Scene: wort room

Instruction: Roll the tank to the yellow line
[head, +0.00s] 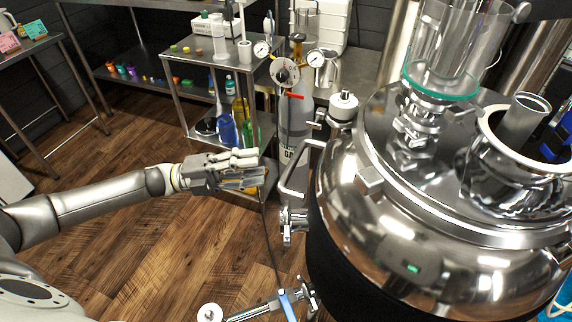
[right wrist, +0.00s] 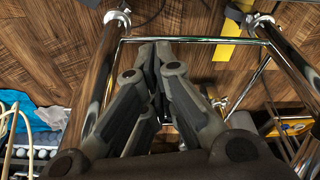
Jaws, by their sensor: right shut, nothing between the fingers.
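The tank (head: 440,215) is a large polished steel vessel with a dark lower wall, filling the right of the head view. A looped steel handle (head: 290,175) stands out from its left side. My left gripper (head: 262,168) is left of the handle, apart from it in the picture; its finger gap is unclear. In the right wrist view my right gripper (right wrist: 160,48) is shut and empty, with steel tubes (right wrist: 102,75) around it. A yellow strip (right wrist: 224,50), probably the yellow line, shows on the wooden floor beyond. The tank's wheels are hidden.
A steel shelf cart (head: 195,95) with bottles and a grey gas cylinder (head: 294,125) with gauges stand behind, left of the tank. A steel table (head: 35,48) is at far left. Wooden floor (head: 130,230) is open at left. Blue material (right wrist: 42,115) lies left in the wrist view.

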